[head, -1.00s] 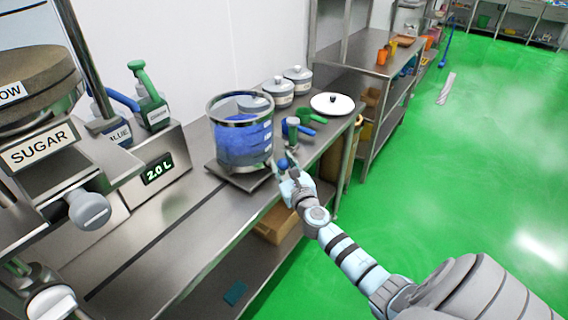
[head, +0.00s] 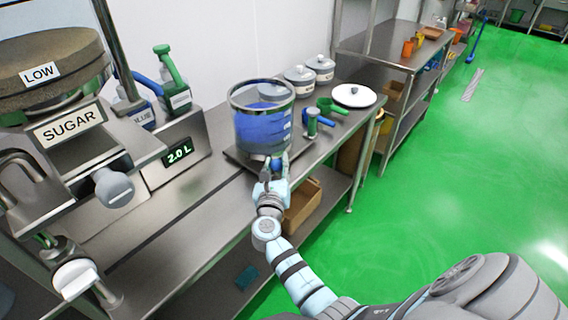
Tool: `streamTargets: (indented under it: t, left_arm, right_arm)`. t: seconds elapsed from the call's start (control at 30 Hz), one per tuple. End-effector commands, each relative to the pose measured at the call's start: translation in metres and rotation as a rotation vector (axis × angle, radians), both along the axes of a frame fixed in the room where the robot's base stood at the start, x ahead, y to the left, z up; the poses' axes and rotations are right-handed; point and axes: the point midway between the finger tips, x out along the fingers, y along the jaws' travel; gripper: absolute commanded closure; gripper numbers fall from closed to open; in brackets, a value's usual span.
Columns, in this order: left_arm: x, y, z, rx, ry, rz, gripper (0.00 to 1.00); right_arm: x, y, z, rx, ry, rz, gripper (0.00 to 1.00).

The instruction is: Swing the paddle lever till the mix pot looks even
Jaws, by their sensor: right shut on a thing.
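The mix pot (head: 262,131) is a clear vessel with a steel rim, standing on a dark base plate on the steel bench. Its contents look mostly blue; the fine mixing is too small to judge. The paddle lever's blue knob (head: 276,166) shows at the front of the pot, low down. My right gripper (head: 273,168) is shut on the lever at this knob, and its fingers partly hide it. The rest of the lever is hidden. My left gripper is out of view.
A sugar hopper (head: 66,124) and a display reading 2.0 L (head: 179,152) stand left. Green-handled (head: 175,85) and blue-handled dispensers are behind. Green floor is free at right.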

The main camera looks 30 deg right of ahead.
Motion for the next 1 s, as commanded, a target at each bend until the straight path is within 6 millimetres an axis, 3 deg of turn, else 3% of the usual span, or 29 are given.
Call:
streamTargets:
  t: [0.5, 0.53, 0.63, 1.0]
  left_arm:
    - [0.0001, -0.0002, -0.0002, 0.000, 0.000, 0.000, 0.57]
    - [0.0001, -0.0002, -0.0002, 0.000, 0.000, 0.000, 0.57]
    - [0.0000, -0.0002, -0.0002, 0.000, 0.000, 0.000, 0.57]
    - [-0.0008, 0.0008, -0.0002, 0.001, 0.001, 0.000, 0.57]
  right_arm:
    - [0.0014, 0.0041, 0.0001, 0.000, 0.000, 0.002, 1.00]
    - [0.0015, 0.0040, 0.0001, 0.000, 0.000, 0.002, 0.67]
    - [0.0014, 0.0039, 0.0002, 0.000, 0.000, 0.002, 0.51]
    - [0.0011, 0.0029, 0.0056, 0.000, -0.003, -0.001, 0.49]
